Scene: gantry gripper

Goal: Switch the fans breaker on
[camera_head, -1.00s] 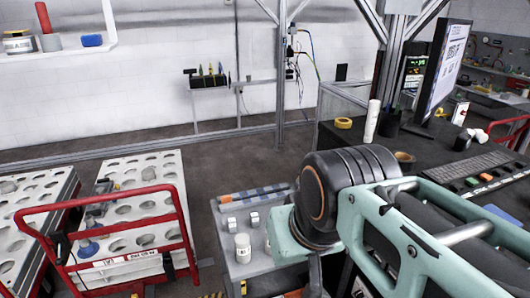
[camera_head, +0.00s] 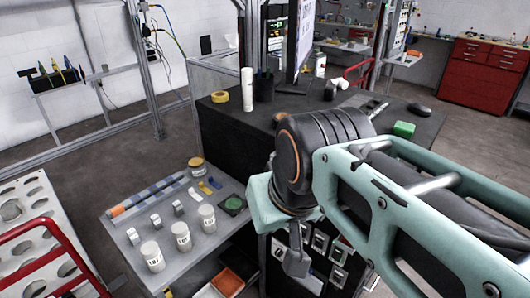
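Several grey breaker switches (camera_head: 338,250) sit on the front of a dark panel at the lower middle, just right of my gripper. Their labels are too small to read, so I cannot tell which one is the fans breaker or whether it is on. My gripper (camera_head: 296,264) hangs below my teal wrist, in front of the panel's left part. It hides some of the panel, and I cannot tell whether it touches it. Its fingers are too small and overlapped to show whether they are open or shut.
A grey bench (camera_head: 120,228) at left holds several white jars, small metal blocks and a striped bar. A black table (camera_head: 225,118) stands behind my arm with yellow tape and a white roll. A red cart rail (camera_head: 40,230) is at far left.

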